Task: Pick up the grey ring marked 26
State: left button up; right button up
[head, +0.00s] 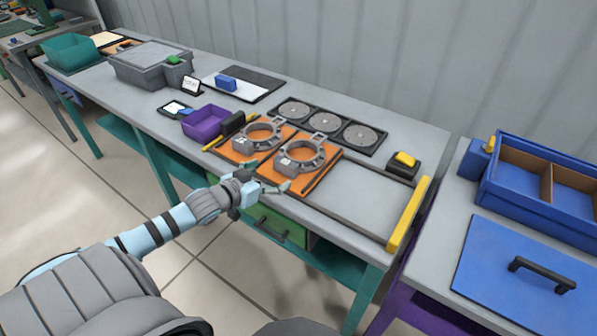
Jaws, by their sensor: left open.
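Two grey rings sit on orange mats on the workbench. The left ring (278,133) and the right ring (318,162) each have a pale label on a block at the near side. The label numbers are too small to read, so I cannot tell which is marked 26. My left gripper (268,175) is open and empty, at the bench's front edge just in front of the orange mats. Its fingers point toward the rings and look apart from both. My right gripper is out of view.
A black tray with several grey discs (327,124) lies behind the rings. A purple bin (205,122) stands to their left. A yellow bar (408,214) edges a bare grey area on the right. A green drawer (283,228) is below the bench edge.

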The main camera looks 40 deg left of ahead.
aim_at(283, 168)
pick_arm(q)
jog(key=b+x, duration=0.1)
jog(key=x, duration=0.1)
jog(key=shift+w+a+f, duration=0.1)
jog(key=shift+w+f, duration=0.15)
jog(key=shift+f, duration=0.1)
jog(key=b+x, duration=0.1)
jog(key=x, duration=0.2)
jog(key=b+x, duration=0.1)
jog(key=x, duration=0.1)
jog(key=shift+a+r+b, duration=0.1)
jog(key=shift+a+b, duration=0.15)
jog(key=shift+b, duration=0.1)
jog(key=shift+r, duration=0.1)
jog(key=c, duration=1.5)
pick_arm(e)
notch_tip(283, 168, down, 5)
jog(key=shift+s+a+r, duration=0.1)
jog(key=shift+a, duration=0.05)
